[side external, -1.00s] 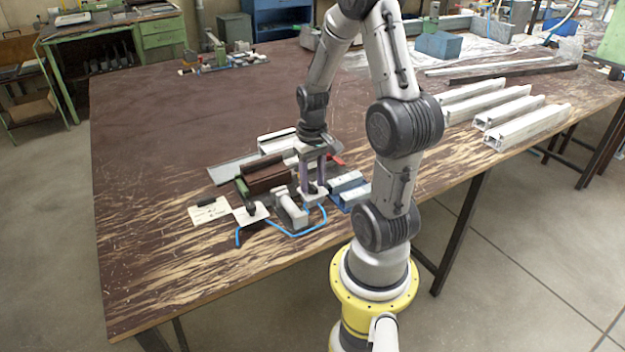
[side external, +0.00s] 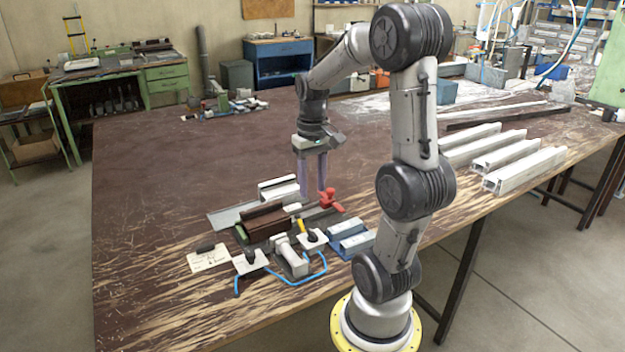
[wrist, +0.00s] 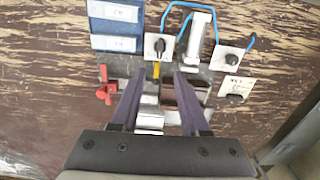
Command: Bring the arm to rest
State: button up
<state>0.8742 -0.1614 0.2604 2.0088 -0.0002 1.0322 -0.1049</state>
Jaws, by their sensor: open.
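My gripper (side external: 313,192) hangs above the clamp fixture on the bench, its two long purple-grey fingers pointing down. In the wrist view the fingers (wrist: 160,74) are apart with nothing held between them. Below them is the fixture, with a dark brown block (side external: 265,222), a light profile piece (side external: 278,188) and a red clamp handle (side external: 330,199). The red handle also shows in the wrist view (wrist: 106,92). A white plate with a black knob (side external: 312,239) sits beside the fixture, clear of the fingers.
Two blue bins (side external: 350,240), another knobbed plate (side external: 250,262), a grey cylindrical part (side external: 290,258) with blue hose and a label card (side external: 208,259) lie around the fixture. Long white profiles (side external: 505,155) lie at right. The table's left and middle (side external: 180,160) are clear.

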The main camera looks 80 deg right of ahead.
jog(key=shift+r, duration=0.5)
jog(key=w+a+r+n+t+h, duration=0.1)
jog(key=w+a+r+n, duration=0.1)
jog(key=a, duration=0.4)
jog(key=w+a+r+n+t, duration=0.1)
jog(key=w+a+r+n, duration=0.15)
jog(key=a, duration=0.25)
jog(key=s+a+n+t+y, duration=0.1)
jog(key=s+a+n+t, duration=0.2)
jog(key=s+a, duration=0.3)
jog(key=a+n, duration=0.1)
jog(key=a, duration=0.3)
jog(key=shift+a+f+t, duration=0.15)
jog(key=shift+a+t, duration=0.15)
